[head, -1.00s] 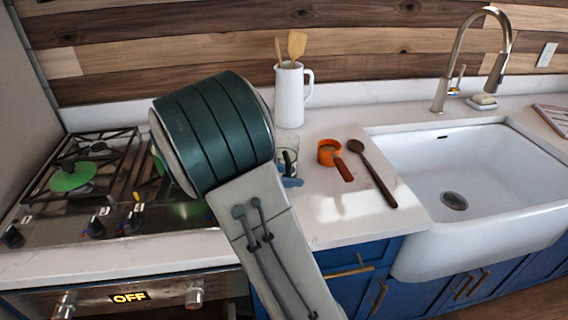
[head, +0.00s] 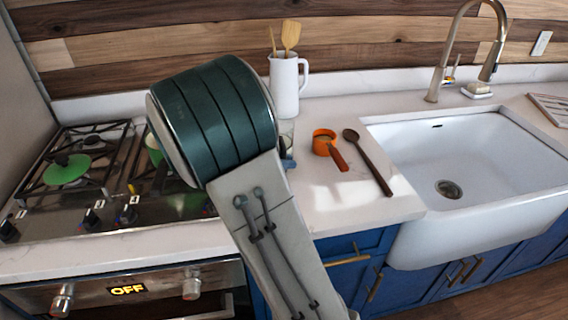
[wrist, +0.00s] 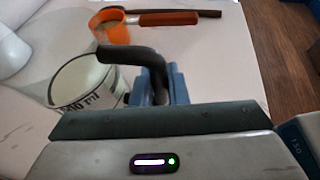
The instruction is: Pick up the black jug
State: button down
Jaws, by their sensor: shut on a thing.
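The jug (wrist: 85,86) is a clear-walled measuring cup with dark volume marks and a black handle (wrist: 150,62), upright in the wrist view. My gripper (wrist: 158,84) has its blue fingers on both sides of that handle and is shut on it. The jug's body sits to the left of the fingers. I cannot tell whether its base touches the counter. In the head view my arm hides nearly all of the jug, and only a bit of blue finger (head: 288,162) shows beside my arm.
An orange cup (head: 323,143) with a brown handle and a dark wooden spoon (head: 368,162) lie close to the right. A white pitcher (head: 284,88) with utensils stands behind. The stove (head: 100,175) is left, the sink (head: 470,150) right. Front counter is clear.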

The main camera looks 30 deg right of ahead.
aim_at(284, 151)
jog(key=shift+r, duration=0.55)
jog(key=shift+s+r, duration=0.1)
jog(key=shift+r, duration=0.85)
jog(key=s+d+r, duration=0.5)
jog(key=s+r, duration=0.1)
jog(key=s, duration=0.4)
jog(key=shift+r, duration=0.25)
jog(key=shift+s+d, duration=0.1)
jog(key=shift+s, duration=0.05)
